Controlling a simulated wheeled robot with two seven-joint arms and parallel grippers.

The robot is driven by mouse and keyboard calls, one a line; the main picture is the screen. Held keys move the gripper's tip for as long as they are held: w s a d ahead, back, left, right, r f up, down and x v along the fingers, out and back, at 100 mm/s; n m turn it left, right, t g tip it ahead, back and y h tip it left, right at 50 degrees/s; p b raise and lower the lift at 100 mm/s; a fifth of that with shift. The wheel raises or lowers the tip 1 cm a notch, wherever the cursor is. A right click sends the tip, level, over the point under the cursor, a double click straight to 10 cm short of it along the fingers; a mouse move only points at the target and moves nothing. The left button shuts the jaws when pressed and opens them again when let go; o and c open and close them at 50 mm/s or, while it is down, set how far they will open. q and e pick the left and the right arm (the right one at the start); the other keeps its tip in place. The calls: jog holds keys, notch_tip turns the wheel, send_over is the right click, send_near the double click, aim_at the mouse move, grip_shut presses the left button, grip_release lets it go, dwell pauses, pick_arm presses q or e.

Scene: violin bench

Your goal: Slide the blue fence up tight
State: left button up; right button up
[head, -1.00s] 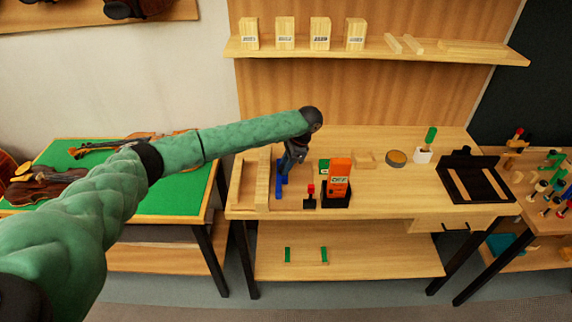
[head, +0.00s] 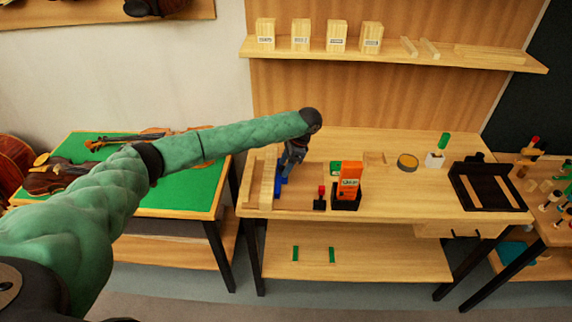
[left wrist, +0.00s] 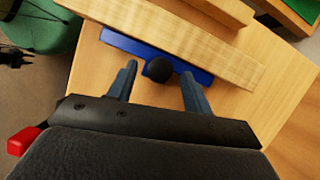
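The blue fence (head: 281,181) lies near the left end of the bench, along the right side of a pale wooden bar (head: 267,180). In the left wrist view the blue fence (left wrist: 125,44) runs along the bar (left wrist: 200,47) and looks to be against it; I cannot tell if any gap is left. A black round knob (left wrist: 158,69) stands on the fence. My left gripper (head: 284,168) is down at the fence. Its two fingers (left wrist: 160,72) are apart, one on each side of the knob, with room between. My right gripper is out of view.
A red-topped black piece (head: 320,197) and an orange box (head: 349,182) in a black holder stand just right of the fence. A round tin (head: 407,162) and a black tray (head: 488,186) lie farther right. The front middle of the bench is clear.

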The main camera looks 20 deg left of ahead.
pick_arm(q)
jog(key=shift+w+d+r, duration=0.1)
jog(key=shift+d+r, duration=0.05)
jog(key=shift+r, duration=0.1)
jog(key=b+v, duration=0.3)
jog(key=v, duration=0.4)
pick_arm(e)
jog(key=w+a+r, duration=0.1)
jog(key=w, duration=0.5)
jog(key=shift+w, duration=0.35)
pick_arm(q)
jog(key=shift+r, duration=0.1)
jog(key=shift+c, duration=0.2)
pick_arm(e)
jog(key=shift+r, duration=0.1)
